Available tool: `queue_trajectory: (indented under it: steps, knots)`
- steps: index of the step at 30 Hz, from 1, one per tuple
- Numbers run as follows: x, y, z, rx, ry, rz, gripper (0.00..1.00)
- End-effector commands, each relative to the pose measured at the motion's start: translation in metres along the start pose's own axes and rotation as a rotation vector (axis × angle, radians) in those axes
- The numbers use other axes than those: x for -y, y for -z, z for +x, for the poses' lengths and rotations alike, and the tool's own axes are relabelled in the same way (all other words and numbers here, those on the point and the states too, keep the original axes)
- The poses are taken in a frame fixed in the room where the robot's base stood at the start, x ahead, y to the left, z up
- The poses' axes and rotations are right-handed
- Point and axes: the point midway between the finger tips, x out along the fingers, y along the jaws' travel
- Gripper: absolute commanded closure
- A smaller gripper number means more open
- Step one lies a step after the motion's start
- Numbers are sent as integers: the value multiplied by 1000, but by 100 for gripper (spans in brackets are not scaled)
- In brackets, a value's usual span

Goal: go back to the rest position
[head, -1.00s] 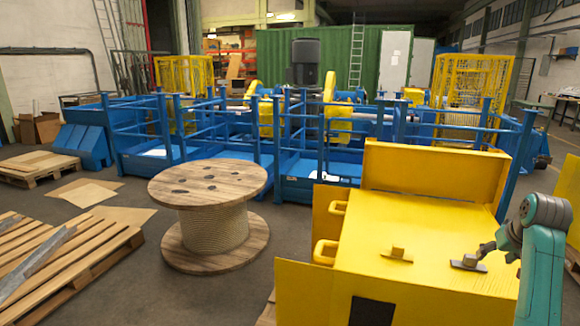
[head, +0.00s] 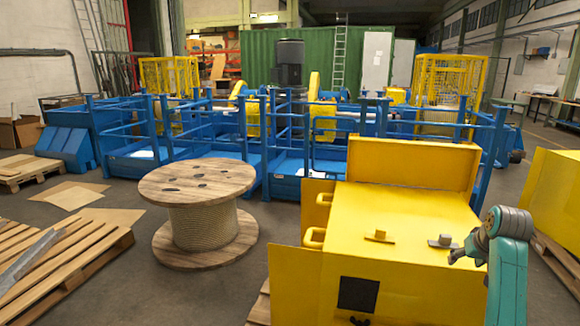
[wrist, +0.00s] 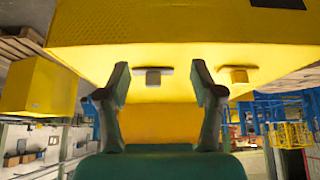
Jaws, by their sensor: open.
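My gripper (head: 456,257) is over the top of the yellow chest (head: 395,215), near its right side in the head view. In the wrist view my gripper (wrist: 160,75) has its two dark fingers apart with nothing held between them. Two small blocks on plates stand on the chest top: a brownish one (head: 379,236) and a grey one (head: 442,241). The grey block is just beside my gripper in the head view. The wrist view shows one block (wrist: 153,76) beyond the fingertips and a second one (wrist: 236,74) to the right. I cannot tell the exact gaps.
A wooden cable spool (head: 198,185) stands left of the chest. Pallets (head: 75,258) lie at the left. Blue railed frames (head: 285,165) fill the middle distance. Another yellow box (head: 556,195) stands at the right, with open floor between it and the chest.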

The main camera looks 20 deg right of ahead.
Motion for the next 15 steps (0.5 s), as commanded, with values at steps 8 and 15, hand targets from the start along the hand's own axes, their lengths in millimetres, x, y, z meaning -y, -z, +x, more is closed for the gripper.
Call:
queue_trajectory:
  steps: [8, 15]
  knots:
    - [30, -36, 39, -34, 10, -15, 34]
    - [76, -99, 86, -92, 27, -40, 34]
